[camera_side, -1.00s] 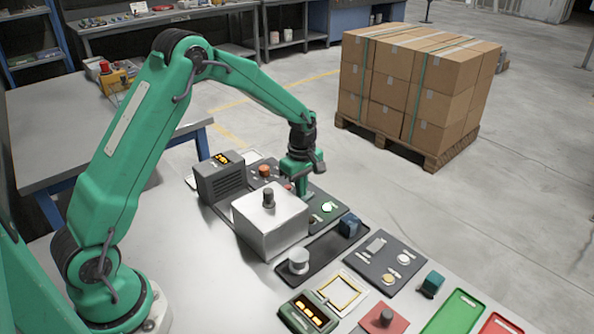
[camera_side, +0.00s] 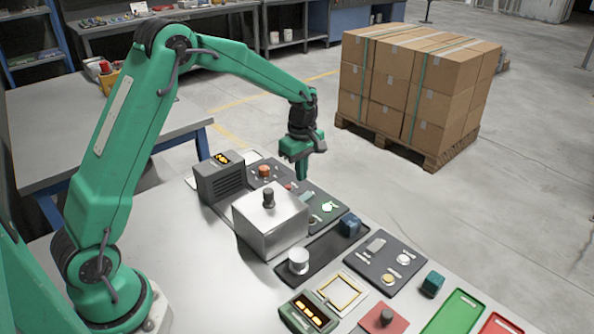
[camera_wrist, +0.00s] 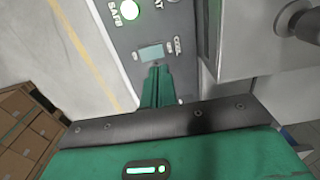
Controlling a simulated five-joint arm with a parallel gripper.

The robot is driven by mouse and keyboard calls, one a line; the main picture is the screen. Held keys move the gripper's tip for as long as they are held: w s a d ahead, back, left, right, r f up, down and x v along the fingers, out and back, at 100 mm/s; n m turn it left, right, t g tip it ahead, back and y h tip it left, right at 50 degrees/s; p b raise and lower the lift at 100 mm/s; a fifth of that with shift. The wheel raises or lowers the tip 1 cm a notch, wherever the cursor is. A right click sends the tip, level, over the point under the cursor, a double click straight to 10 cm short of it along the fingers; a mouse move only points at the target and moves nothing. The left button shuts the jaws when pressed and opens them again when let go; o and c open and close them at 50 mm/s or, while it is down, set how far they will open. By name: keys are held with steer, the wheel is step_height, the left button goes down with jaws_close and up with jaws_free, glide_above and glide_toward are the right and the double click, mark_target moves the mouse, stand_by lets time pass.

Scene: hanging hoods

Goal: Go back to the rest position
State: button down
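My gripper (camera_side: 302,174) is above the far part of the dark control panel (camera_side: 334,219), behind the silver box-shaped hood (camera_side: 270,232). It points downward. In the wrist view the two fingers of my gripper (camera_wrist: 156,70) are side by side with only a thin line between them, so it is shut, and I see nothing held. The panel also shows in the wrist view (camera_wrist: 140,30), with a lit green lamp (camera_wrist: 129,9) labelled SAFE and a small pale rectangular plate (camera_wrist: 151,52) just past the fingertips.
A dark grey box with an orange display (camera_side: 221,178) stands left of the hood. A silver knob (camera_side: 298,261), a blue cube (camera_side: 349,225), a teal cube (camera_side: 432,284) and a green tray (camera_side: 455,313) lie nearer. Stacked cartons (camera_side: 415,85) stand on the floor; the air above the bench is free.

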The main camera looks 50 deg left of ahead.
steer(key=shift+r, duration=0.3)
steer(key=s+d+r+m+t, duration=0.3)
steer(key=s+r+m, duration=0.5)
steer(key=s+r, duration=0.5)
steer(key=s+d+r+m+t, duration=0.2)
steer(key=s+m, duration=0.8)
steer(key=s, duration=0.5)
steer(key=shift+r+t, duration=0.3)
steer(key=shift+r, duration=0.05)
stand_by(0.4)
